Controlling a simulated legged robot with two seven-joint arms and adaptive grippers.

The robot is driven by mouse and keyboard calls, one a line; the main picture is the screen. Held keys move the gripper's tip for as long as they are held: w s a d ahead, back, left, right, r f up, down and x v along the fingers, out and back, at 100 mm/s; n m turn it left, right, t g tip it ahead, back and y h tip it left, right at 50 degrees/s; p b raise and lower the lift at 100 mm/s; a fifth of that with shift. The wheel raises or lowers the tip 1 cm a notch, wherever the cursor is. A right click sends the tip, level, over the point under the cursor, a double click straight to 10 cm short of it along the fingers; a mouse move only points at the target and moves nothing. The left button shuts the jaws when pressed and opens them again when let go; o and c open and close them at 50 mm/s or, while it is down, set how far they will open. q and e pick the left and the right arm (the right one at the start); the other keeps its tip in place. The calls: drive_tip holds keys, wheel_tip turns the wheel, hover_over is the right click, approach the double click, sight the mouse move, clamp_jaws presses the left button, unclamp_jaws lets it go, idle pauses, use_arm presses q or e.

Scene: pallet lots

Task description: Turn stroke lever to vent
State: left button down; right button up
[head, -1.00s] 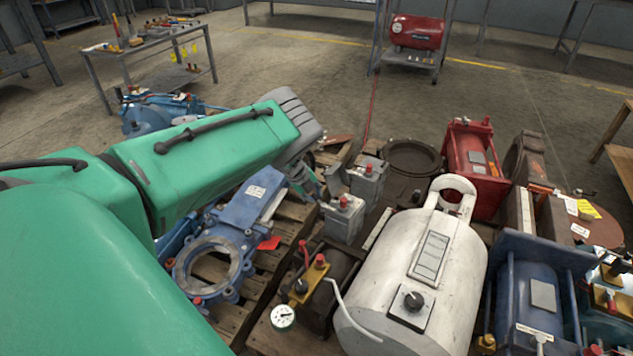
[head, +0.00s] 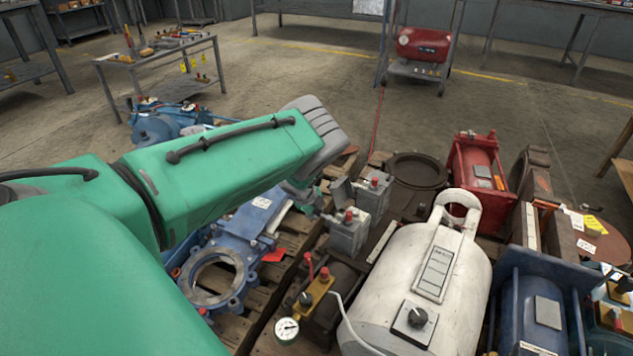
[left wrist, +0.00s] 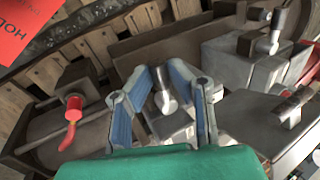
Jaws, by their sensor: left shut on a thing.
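My left gripper (left wrist: 162,84) shows in the left wrist view with its two blue-grey fingers around a small silver lever (left wrist: 163,98) on a grey box, shut on it. In the head view the left gripper (head: 306,197) is small and partly hidden under my green arm, beside the grey boxes. One grey box with a red knob (head: 349,234) stands in front of another (head: 374,194). I cannot read any vent mark. My right gripper is in neither view.
A white tank (head: 425,275) with a black dial stands to the right. A gold block with red and black knobs (head: 313,297) and a gauge (head: 287,331) sit nearer. A blue valve body (head: 215,275) and a red tag (head: 274,255) lie on the left pallet.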

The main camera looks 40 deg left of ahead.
use_arm(q)
drive_tip(key=shift+d, duration=0.1)
drive_tip(key=c, duration=1.5)
unclamp_jaws()
drive_tip(key=shift+s+r, duration=0.2)
drive_tip(key=shift+r, duration=0.3)
drive_tip(key=v, duration=1)
drive_tip(key=shift+s+r, duration=0.15)
drive_tip(key=shift+r, duration=0.15)
